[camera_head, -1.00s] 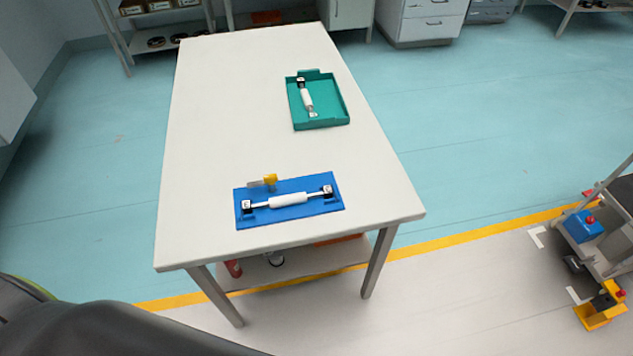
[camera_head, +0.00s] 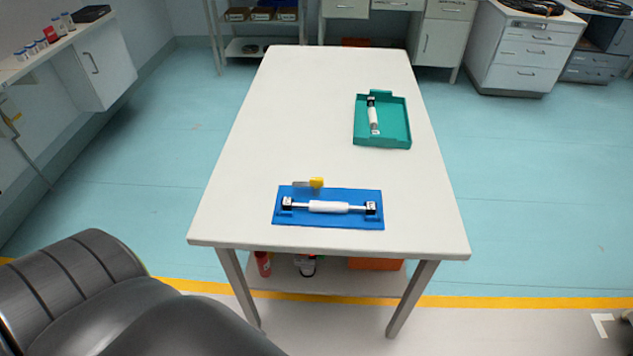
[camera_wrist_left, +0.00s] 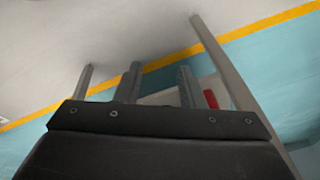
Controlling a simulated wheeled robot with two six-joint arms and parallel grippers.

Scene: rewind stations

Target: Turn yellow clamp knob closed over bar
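A blue fixture plate (camera_head: 328,222) lies on the near part of the white table. A bar with a thick white sleeve (camera_head: 329,207) lies across it, its ends in black blocks. The yellow clamp knob (camera_head: 316,183) stands at the plate's far edge, left of its middle. A grey clamp arm (camera_head: 300,184) points left from the knob, beside the bar and not over it. In the left wrist view my left gripper (camera_wrist_left: 158,82) has its two fingers apart with nothing held, below table height. My right gripper is not in view.
The white table (camera_head: 260,130) is mostly bare. A green tray (camera_head: 398,142) with another white-sleeved bar (camera_head: 373,116) lies farther back at right. A shelf under the table holds a red bottle (camera_head: 263,264) and an orange box (camera_head: 376,263).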

